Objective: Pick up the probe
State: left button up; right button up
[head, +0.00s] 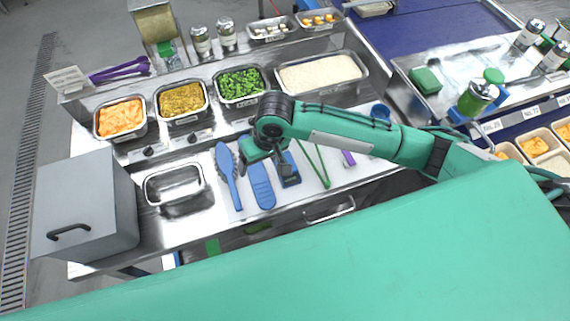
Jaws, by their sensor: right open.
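A white mat (232,196) on the steel counter carries several tools: a blue brush (227,170), a blue flat tool (261,186), another blue tool (291,178), green tongs (316,162) and a short purple-handled item (348,158). Which one is the probe I cannot tell for sure; the purple item is partly hidden by my right arm. My right gripper (283,168) is open above the mat, over the blue tools, pointing down. Whether it touches any of them I cannot tell. My left gripper is not in view.
Behind the mat are pans of orange food (120,117), yellow food (182,99), green vegetables (240,84) and rice (319,74). An empty steel pan (174,184) and a grey box (85,207) stand left. A green sponge (425,79) lies on the right counter.

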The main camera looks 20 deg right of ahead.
jog(key=w+d+r+m+g+h, duration=0.1)
jog(key=w+d+r+m+h, duration=0.25)
jog(key=d, duration=0.35)
jog(key=p, duration=0.3)
send_over(284, 154)
jog(key=s, duration=0.2)
jog(key=shift+n+y, duration=0.45)
jog(key=f, duration=0.6)
jog(key=a+f, duration=0.1)
jog(key=f, duration=0.2)
jog(key=shift+s, duration=0.1)
jog(key=shift+s+d+f+p, duration=0.15)
jog(key=shift+f+p, duration=0.15)
jog(key=shift+f, duration=0.15)
jog(key=f, duration=0.1)
jog(key=f+p, duration=0.1)
jog(key=f, duration=0.1)
jog(key=shift+s+f+p, duration=0.2)
jog(key=shift+s+p, duration=0.05)
jog(key=shift+p, duration=0.05)
jog(key=shift+f, duration=0.5)
jog(key=c, duration=1.1)
jog(key=shift+o, duration=0.2)
jog(key=shift+r, duration=0.1)
